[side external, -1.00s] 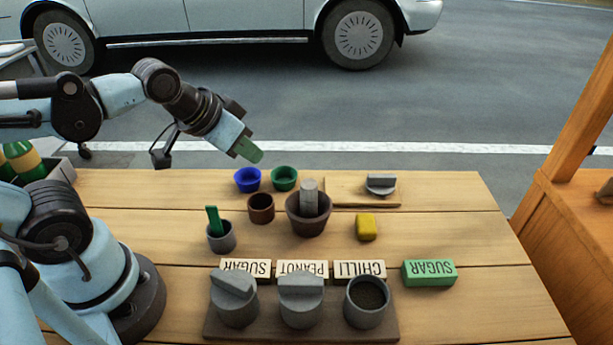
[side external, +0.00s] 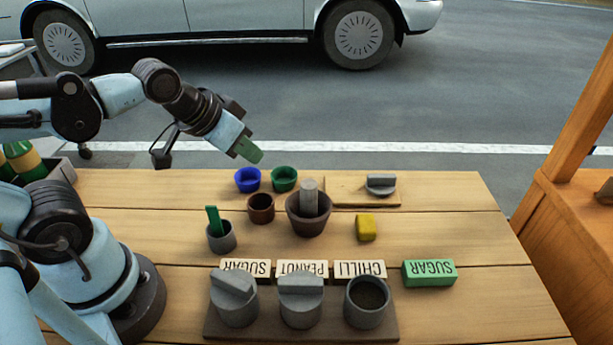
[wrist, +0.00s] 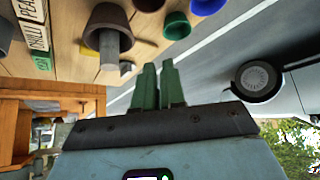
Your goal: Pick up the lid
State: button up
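A loose grey lid (side external: 381,184) with a raised handle lies on a thin wooden board (side external: 345,190) at the back right of the table. A small grey shape in the wrist view (wrist: 127,69), partly behind the pestle, looks like this lid. An open grey jar (side external: 366,302) with dark contents stands at the front, behind it the CHILLI block (side external: 359,271). Two neighbouring jars (side external: 235,300) (side external: 300,300) have similar grey lids on. My gripper (side external: 250,152) is raised past the table's back left, far from the lid. Its green fingers (wrist: 159,85) are close together, with nothing visible between them.
A brown mortar (side external: 308,222) with a grey pestle stands mid-table. Near it are a blue bowl (side external: 247,180), a green bowl (side external: 284,179), a brown cup (side external: 261,209), a grey cup with a green scoop (side external: 221,236) and a yellow block (side external: 366,227).

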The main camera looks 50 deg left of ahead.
jog(key=o, duration=1.6)
jog(key=w+d+r+n+g, duration=0.2)
jog(key=w+r, duration=0.3)
jog(key=w, duration=0.1)
jog(key=n+g, duration=0.5)
jog(key=n, duration=0.2)
send_over(382, 175)
notch_tip(382, 175, down, 5)
jog(key=shift+f, duration=6.1)
